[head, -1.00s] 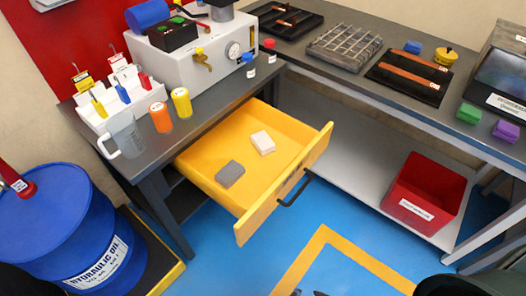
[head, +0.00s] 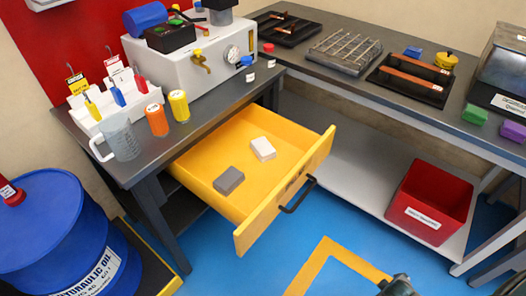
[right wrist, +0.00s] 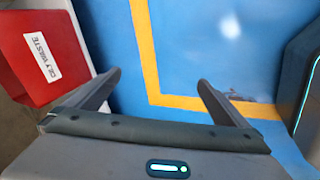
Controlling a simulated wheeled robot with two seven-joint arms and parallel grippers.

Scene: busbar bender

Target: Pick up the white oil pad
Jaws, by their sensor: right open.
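The white oil pad (head: 262,149) lies in the open yellow drawer (head: 204,181), toward its right side in the head view. A grey pad (head: 229,181) lies apart from it, nearer the lower left. My right gripper (right wrist: 158,80) is open and empty in the right wrist view, with blue floor between its fingers. The oil pad is not in that view. A dark part at the bottom edge of the head view seems to be mine. My left gripper is not in view.
The drawer's front panel and black handle (head: 298,195) stick out over the floor. A red oily waste bin (head: 430,204) stands on the lower shelf at right. A blue drum (head: 60,225) stands at left. A grey workbench (head: 190,130) carries bottles and a jug.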

